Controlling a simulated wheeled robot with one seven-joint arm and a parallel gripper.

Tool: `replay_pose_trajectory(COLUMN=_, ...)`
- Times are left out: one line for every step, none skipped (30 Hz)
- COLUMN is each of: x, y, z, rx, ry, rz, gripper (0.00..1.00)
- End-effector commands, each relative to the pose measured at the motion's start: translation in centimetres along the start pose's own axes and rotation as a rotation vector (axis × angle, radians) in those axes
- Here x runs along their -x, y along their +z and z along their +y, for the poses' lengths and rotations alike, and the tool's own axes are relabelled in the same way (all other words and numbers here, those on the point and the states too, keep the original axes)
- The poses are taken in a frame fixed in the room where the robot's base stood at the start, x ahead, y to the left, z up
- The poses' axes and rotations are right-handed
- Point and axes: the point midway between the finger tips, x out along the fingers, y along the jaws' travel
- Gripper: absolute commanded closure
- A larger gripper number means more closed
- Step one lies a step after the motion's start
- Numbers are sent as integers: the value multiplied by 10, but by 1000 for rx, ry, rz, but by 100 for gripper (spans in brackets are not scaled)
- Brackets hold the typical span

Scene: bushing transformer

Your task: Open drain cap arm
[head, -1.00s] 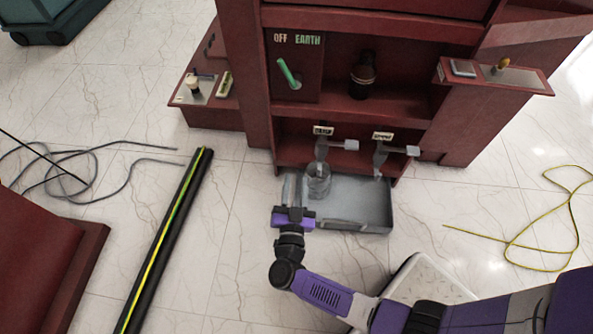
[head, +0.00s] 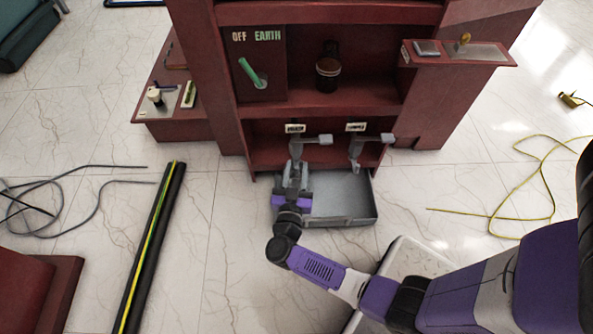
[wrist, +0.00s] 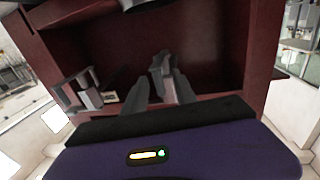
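Two grey drain fittings hang under the cabinet's lower shelf in the head view. The left one has a drain cap arm (head: 318,139) pointing right, and the right one has a similar arm (head: 375,138). My gripper (head: 293,180) is low in front of the left fitting, overlapping it in the picture; contact is unclear. In the wrist view my gripper (wrist: 162,90) has its two grey fingers apart, with a grey part (wrist: 162,65) showing between and beyond their tips. Another grey fitting (wrist: 82,92) shows at left.
A shallow grey tray (head: 345,215) sits on the floor below the fittings. The dark red cabinet (head: 205,75) rises around them, with a green lever (head: 250,70) above. Yellow-green wire (head: 490,214) lies right.

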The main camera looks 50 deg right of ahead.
Motion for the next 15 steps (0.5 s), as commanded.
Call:
replay_pose_trajectory(x=-2, y=0, z=0, rx=0, ry=0, rz=1, gripper=67)
replay_pose_trajectory(x=-2, y=0, z=0, rx=0, ry=0, rz=1, gripper=67)
replay_pose_trajectory(x=-2, y=0, z=0, rx=0, ry=0, rz=1, gripper=67)
replay_pose_trajectory(x=-2, y=-1, z=0, rx=0, ry=0, rz=1, gripper=67)
replay_pose_trajectory(x=-2, y=-1, z=0, rx=0, ry=0, rz=1, gripper=67)
replay_pose_trajectory(x=-2, y=-1, z=0, rx=0, ry=0, rz=1, gripper=67)
replay_pose_trajectory(x=-2, y=-1, z=0, rx=0, ry=0, rz=1, gripper=67)
replay_pose_trajectory(x=-2, y=-1, z=0, rx=0, ry=0, rz=1, gripper=67)
replay_pose_trajectory(x=-2, y=-1, z=0, rx=0, ry=0, rz=1, gripper=73)
replay_pose_trajectory(x=-2, y=-1, z=0, rx=0, ry=0, rz=1, gripper=79)
replay_pose_trajectory(x=-2, y=-1, z=0, rx=0, ry=0, rz=1, gripper=84)
replay_pose_trajectory(x=-2, y=-1, z=0, rx=0, ry=0, rz=1, gripper=92)
replay_pose_trajectory(x=-2, y=-1, z=0, rx=0, ry=0, rz=1, gripper=98)
replay_pose_trajectory(x=-2, y=-1, z=0, rx=0, ry=0, rz=1, gripper=100)
replay_pose_trajectory(x=-2, y=0, z=0, rx=0, ry=0, rz=1, gripper=100)
